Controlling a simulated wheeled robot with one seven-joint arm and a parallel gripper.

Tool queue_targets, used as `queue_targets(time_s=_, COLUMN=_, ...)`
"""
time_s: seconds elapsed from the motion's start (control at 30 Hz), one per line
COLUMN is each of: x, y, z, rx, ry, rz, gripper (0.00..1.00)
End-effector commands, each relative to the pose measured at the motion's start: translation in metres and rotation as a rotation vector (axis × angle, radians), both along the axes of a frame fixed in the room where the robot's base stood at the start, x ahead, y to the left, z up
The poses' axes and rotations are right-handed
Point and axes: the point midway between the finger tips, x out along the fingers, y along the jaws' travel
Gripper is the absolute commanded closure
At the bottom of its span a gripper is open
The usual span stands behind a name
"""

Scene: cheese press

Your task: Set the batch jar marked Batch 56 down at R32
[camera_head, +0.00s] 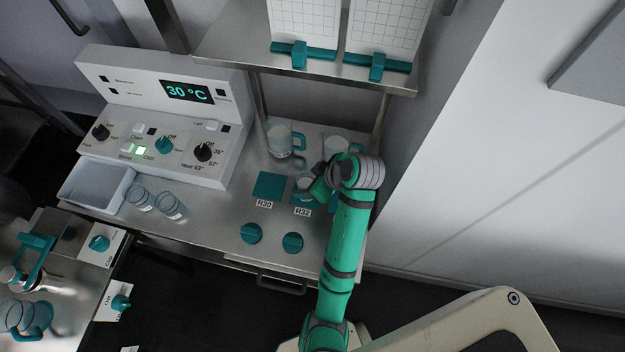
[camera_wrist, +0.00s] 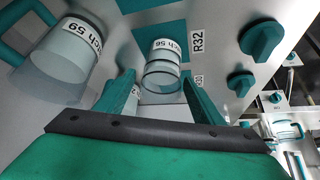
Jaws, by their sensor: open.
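The jar marked 56 (camera_wrist: 163,78) is a small clear jar with a white label, seen in the wrist view between my two green fingers. My gripper (camera_wrist: 158,84) is open, with one finger on each side of the jar. The jar appears to stand on the teal R32 pad (camera_wrist: 163,30), beside the printed R32 label (camera_wrist: 197,42). In the head view the jar (camera_head: 304,184) is partly hidden by my gripper (camera_head: 317,188), over the R32 pad (camera_head: 301,199).
A Batch 59 vessel (camera_wrist: 62,62) is close to my gripper. Two handled jugs (camera_head: 281,141) (camera_head: 335,146) stand behind. The R30 pad (camera_head: 269,186) is empty on the left. Two teal knobs (camera_head: 251,233) (camera_head: 292,242) are in front. A shelf (camera_head: 225,45) overhangs the back.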

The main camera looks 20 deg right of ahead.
Motion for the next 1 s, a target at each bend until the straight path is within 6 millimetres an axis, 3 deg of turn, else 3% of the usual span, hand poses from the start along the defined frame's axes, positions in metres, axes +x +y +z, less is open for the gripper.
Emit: queue_targets(time_s=1.0, x=-0.011, y=-0.006, z=0.017, rx=0.001, ry=0.004, rz=0.001, gripper=0.38)
